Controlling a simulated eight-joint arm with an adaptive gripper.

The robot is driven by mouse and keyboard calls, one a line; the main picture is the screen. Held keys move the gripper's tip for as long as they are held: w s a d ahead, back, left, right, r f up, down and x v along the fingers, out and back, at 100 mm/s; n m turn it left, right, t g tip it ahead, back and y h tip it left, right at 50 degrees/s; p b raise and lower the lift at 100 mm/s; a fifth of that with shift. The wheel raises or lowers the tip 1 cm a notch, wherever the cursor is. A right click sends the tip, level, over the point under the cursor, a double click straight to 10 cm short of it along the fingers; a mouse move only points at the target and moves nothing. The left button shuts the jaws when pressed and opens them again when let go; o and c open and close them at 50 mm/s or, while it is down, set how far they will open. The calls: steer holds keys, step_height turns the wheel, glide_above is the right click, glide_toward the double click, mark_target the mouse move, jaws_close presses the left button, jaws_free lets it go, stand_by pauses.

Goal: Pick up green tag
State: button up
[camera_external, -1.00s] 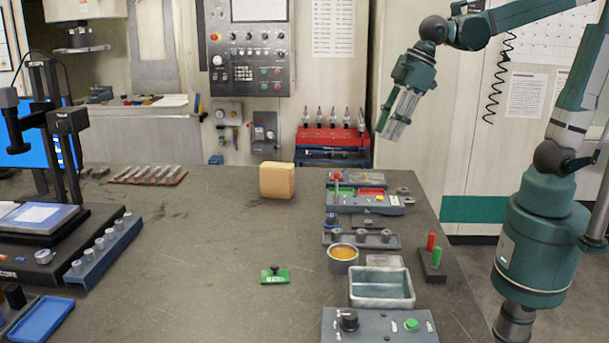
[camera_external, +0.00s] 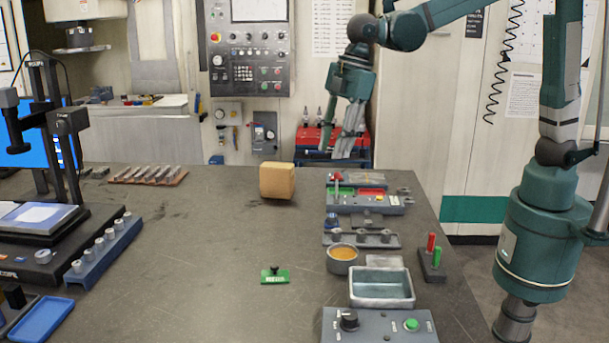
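The green tag (camera_external: 275,276) lies flat on the dark table, left of the metal tray, with pale lettering and a small black knob on its back edge. My gripper (camera_external: 334,154) hangs in the air beyond the far right part of the table, pointing down, well above and behind the tag. Its fingers look apart with nothing between them. Nothing hides the tag.
A tan block (camera_external: 277,181) stands at the table's back middle. Along the right are a metal tray (camera_external: 381,287), an orange-filled cup (camera_external: 342,258), a button box (camera_external: 379,325) and a red-and-green post block (camera_external: 432,262). A microscope stand (camera_external: 68,160) is left. The table around the tag is clear.

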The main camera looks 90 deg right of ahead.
steer(key=w+a+f+n+g+p, duration=0.1)
steer(key=w+a+f+n+p, duration=0.15)
steer(key=w+a+f, duration=0.5)
steer(key=n+g, duration=0.2)
steer(key=n, duration=0.2)
glide_above(275, 265)
steer(key=shift+m+h, duration=0.25)
steer(key=shift+h, duration=0.05)
steer(key=shift+f+p, duration=0.45)
steer(key=shift+f, duration=3.65)
steer(key=shift+f, duration=1.3)
steer(key=shift+f+p, duration=0.35)
steer(key=shift+f, duration=2.25)
steer(key=c, duration=0.9)
